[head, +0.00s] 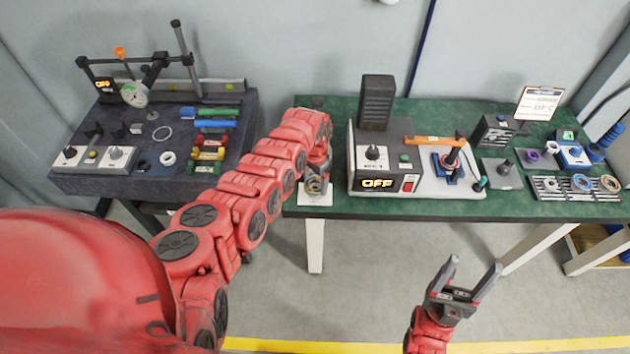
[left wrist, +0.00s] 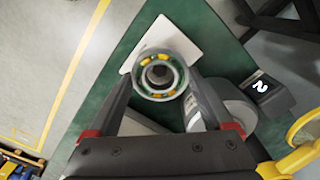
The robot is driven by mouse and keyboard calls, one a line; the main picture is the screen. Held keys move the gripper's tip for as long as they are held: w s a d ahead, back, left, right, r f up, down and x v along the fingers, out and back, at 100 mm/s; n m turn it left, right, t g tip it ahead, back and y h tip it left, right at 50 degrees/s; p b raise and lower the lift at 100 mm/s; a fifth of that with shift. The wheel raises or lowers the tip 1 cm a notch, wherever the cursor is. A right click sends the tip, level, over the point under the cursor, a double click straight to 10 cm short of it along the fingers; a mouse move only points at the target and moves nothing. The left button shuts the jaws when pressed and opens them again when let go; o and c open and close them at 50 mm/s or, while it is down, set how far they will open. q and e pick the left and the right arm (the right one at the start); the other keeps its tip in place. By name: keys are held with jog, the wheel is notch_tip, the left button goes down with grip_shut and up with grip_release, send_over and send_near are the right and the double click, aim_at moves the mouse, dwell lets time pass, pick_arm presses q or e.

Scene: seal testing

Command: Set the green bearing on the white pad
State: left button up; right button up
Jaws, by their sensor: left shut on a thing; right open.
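The green bearing (left wrist: 160,76), a steel ring with green and orange-yellow parts between its races, is between the fingertips of my left gripper (left wrist: 158,84), which is shut on it. The white pad (left wrist: 172,42) lies on the green bench top, and the bearing overlaps its near part in the left wrist view. In the head view my left gripper (head: 317,183) is over the white pad (head: 316,200) at the bench's left front corner. I cannot tell whether the bearing touches the pad. My right gripper (head: 475,266) is open and empty, in front of the bench.
A heater unit (head: 378,160) reading OFF stands just right of the pad, with an orange bar (head: 435,140). Several tools and rings, including a blue ring (head: 581,182), lie farther right. A dark granite table (head: 140,185) with gauges stands left, across a gap.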

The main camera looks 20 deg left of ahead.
pick_arm(q)
jog(key=shift+f+b, duration=0.4)
jog(key=shift+f, duration=0.15)
jog(key=o, duration=1.5)
notch_tip(320, 180, up, 8)
jog(key=p, duration=0.7)
jog(key=shift+p, duration=0.3)
